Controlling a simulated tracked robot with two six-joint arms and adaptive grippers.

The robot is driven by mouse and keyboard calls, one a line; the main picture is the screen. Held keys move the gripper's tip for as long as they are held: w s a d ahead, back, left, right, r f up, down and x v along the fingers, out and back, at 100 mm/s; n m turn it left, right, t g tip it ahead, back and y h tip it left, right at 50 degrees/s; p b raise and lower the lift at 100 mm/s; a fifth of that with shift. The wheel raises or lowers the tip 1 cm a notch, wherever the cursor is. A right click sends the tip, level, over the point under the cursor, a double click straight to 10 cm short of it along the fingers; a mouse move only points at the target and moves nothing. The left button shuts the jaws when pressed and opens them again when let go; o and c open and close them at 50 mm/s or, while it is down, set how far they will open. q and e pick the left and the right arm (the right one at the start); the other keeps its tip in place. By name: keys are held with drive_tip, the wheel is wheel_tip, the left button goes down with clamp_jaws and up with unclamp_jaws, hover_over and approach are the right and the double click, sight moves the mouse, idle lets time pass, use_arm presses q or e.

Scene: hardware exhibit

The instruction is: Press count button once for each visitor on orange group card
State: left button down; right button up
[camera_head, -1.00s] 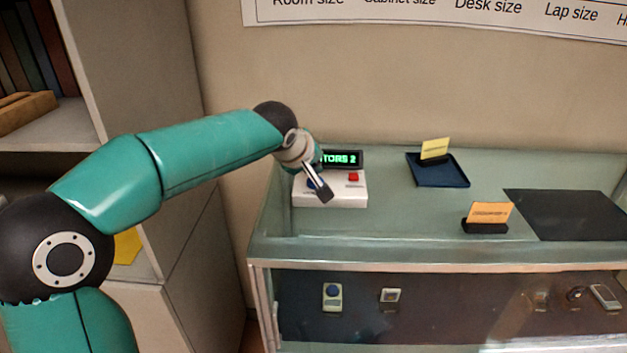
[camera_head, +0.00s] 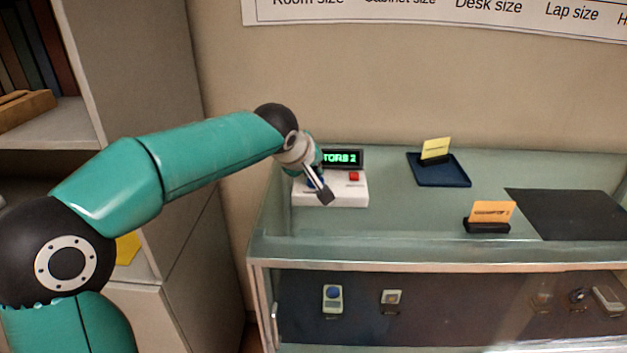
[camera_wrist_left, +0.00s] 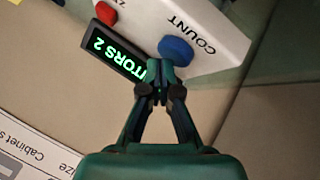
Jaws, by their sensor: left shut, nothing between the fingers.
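The white counter box (camera_head: 347,190) stands on the left of the glass case top. Its display (camera_head: 345,159) has green letters ending in "TORS 2". In the left wrist view the blue button (camera_wrist_left: 176,50) sits beside the word COUNT, with a red button (camera_wrist_left: 106,13) farther along the box. My left gripper (camera_head: 325,197) is shut and empty over the box; in the wrist view its fingertips (camera_wrist_left: 160,72) are at the near edge of the blue button. I cannot tell whether they touch it. The orange card (camera_head: 492,211) stands in a black holder; its print is too small to read. My right gripper is not in view.
A yellow card (camera_head: 436,149) stands in a dark blue tray (camera_head: 453,181) at the back. A black mat (camera_head: 573,214) lies on the right. Small exhibits sit behind the case's front glass. A grey shelf (camera_head: 140,60) stands at the left.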

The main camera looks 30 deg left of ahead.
use_arm(q)
drive_tip(key=shift+f+b, duration=0.4)
drive_tip(key=shift+b, duration=0.05)
idle(0.3)
idle(0.3)
drive_tip(key=shift+r+p, duration=0.6)
drive_tip(key=shift+r, duration=0.3)
drive_tip(key=shift+r+p, duration=1.85)
drive_tip(key=shift+r, duration=0.7)
